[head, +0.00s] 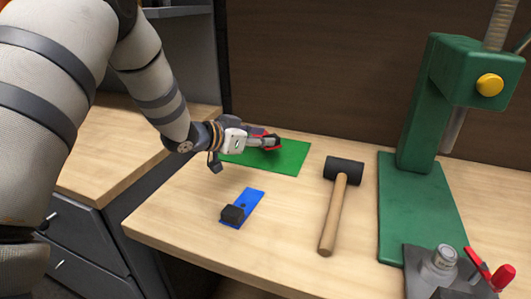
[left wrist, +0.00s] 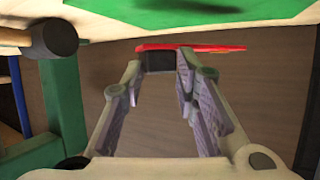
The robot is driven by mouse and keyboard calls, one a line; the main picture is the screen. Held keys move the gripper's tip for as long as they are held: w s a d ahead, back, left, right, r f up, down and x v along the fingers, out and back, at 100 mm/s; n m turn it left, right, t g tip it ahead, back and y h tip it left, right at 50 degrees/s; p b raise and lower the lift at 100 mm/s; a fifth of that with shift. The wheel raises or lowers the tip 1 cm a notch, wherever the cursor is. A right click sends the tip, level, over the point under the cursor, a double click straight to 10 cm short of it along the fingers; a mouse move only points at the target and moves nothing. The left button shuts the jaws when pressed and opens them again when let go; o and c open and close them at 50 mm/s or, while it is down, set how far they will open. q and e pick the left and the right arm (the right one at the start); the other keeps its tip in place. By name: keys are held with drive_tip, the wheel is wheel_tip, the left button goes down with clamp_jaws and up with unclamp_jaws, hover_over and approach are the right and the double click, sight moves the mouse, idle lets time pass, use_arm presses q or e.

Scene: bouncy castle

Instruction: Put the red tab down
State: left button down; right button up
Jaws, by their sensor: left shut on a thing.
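The red tab (head: 268,136) is held in my left gripper (head: 262,141), over the green mat (head: 286,163) on the workbench. In the left wrist view the red tab (left wrist: 205,48) spans beyond the fingertips of my left gripper (left wrist: 160,68). Its dark block (left wrist: 160,61) sits between the two fingers. The gripper partly hides the tab in the head view, and I cannot tell whether the tab touches the mat. My right gripper is not in view.
A blue tab (head: 250,198) with a black block lies in front of the mat. A mallet (head: 334,205) lies to its right. A green press (head: 420,195) stands further right, with a metal device with a red handle (head: 502,276) at the front right corner.

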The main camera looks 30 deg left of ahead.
sight(260, 161)
use_arm(q)
drive_tip(key=shift+w+a+f, duration=0.35)
drive_tip(key=shift+w+f, duration=0.15)
drive_tip(key=shift+f, duration=0.25)
drive_tip(key=f, duration=0.1)
drive_tip(key=f+b, duration=0.1)
drive_tip(key=f, duration=0.1)
drive_tip(key=shift+w+a+f, duration=0.1)
drive_tip(key=shift+w+f, duration=0.05)
drive_tip(key=shift+w, duration=0.05)
drive_tip(key=shift+r, duration=0.2)
drive_tip(key=shift+f, duration=0.15)
drive_tip(key=c, duration=1.2)
unclamp_jaws()
drive_tip(key=shift+c, duration=0.2)
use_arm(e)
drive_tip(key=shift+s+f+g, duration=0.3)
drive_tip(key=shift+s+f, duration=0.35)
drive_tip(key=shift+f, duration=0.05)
